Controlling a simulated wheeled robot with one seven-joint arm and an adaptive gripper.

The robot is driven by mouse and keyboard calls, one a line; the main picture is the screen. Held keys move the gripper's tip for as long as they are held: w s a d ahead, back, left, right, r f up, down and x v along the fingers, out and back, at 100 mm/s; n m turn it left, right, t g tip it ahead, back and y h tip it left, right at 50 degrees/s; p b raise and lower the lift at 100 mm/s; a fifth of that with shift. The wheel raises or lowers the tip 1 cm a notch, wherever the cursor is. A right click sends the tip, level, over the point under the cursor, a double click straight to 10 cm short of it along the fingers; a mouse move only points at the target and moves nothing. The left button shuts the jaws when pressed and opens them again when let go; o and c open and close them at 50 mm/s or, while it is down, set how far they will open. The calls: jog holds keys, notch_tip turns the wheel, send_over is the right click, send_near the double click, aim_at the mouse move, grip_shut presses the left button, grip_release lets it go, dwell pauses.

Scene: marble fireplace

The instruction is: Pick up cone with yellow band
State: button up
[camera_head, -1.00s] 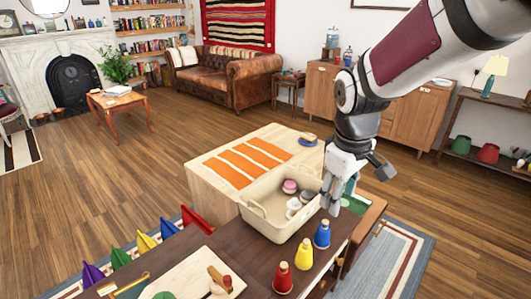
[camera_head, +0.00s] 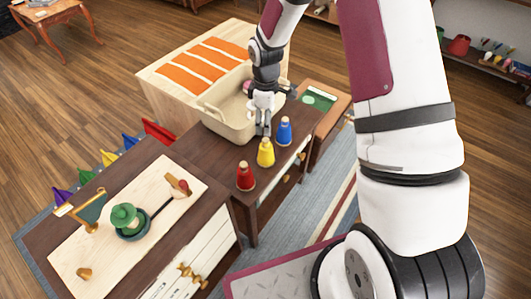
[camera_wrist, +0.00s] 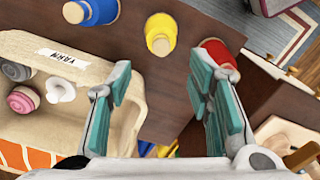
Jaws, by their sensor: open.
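The yellow cone (camera_head: 266,154) stands upright on the dark wooden cabinet top, between a red cone (camera_head: 245,177) and a blue cone (camera_head: 284,132). Each has a tan top. In the wrist view the yellow cone (camera_wrist: 160,34) lies just beyond the gap between the fingertips, with the red cone (camera_wrist: 217,52) near the right finger and the blue cone (camera_wrist: 92,10) upper left. My gripper (camera_head: 263,128) is open and empty, pointing down just behind the yellow cone; its fingers (camera_wrist: 158,76) show apart in the wrist view. I see no contact with the yellow cone.
A beige bin (camera_head: 218,123) with pink, grey and white items (camera_wrist: 22,98) stands beside the gripper. The cabinet's front edge is close to the cones.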

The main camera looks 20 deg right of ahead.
aim_at(266, 139)
notch_tip(266, 139, down, 10)
jog(key=shift+s+r, duration=0.1)
jog(key=shift+r, duration=0.1)
dwell(0.3)
jog(key=shift+c, duration=0.6)
grip_shut()
